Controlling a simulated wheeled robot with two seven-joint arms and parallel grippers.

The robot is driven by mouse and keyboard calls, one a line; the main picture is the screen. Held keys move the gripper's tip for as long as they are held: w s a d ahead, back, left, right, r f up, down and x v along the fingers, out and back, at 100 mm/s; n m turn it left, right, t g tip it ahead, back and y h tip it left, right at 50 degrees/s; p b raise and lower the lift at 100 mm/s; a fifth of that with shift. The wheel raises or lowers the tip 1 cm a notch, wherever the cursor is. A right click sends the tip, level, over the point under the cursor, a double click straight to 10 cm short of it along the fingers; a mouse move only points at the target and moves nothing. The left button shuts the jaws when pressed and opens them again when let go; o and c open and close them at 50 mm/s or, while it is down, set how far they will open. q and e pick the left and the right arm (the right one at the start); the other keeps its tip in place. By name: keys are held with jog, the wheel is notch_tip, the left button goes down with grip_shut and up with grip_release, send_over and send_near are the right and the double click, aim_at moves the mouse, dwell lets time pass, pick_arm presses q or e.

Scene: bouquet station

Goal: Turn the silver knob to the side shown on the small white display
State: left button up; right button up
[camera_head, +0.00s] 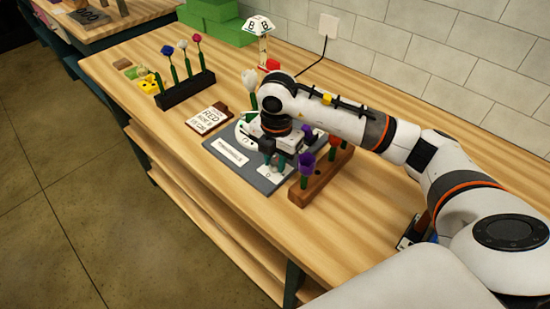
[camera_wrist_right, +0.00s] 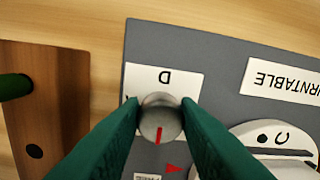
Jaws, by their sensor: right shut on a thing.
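The silver knob (camera_wrist_right: 160,126) sits on a white plate (camera_wrist_right: 178,82) on the grey base board. Its red line points toward the bottom of the right wrist view. The plate bears an upside-down D; other lettering is partly hidden by the fingers. My right gripper (camera_wrist_right: 160,108) is shut on the knob, one dark green finger on each side. In the head view my right gripper (camera_head: 270,150) is low over the board and largely hides the knob. A small white sign with the letter B on its faces (camera_head: 258,27) stands on a post at the back. My left gripper is out of view.
A round turntable (camera_wrist_right: 275,142) lies close beside the knob. A wooden block (camera_head: 300,190) with flowers stands right of the board (camera_head: 225,158). A card reading RED (camera_head: 208,119) and a dark flower rack (camera_head: 185,90) are to the left. The front-left tabletop is clear.

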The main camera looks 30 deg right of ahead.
aim_at(277, 162)
jog(key=shift+w+d+r, duration=0.1)
jog(key=shift+w+r, duration=0.05)
jog(key=shift+r, duration=0.1)
jog(key=o, duration=0.9)
jog(key=shift+o, duration=0.3)
jog(key=shift+f, duration=0.1)
notch_tip(277, 162, up, 12)
jog(key=b, duration=0.1)
jog(key=shift+s, duration=0.25)
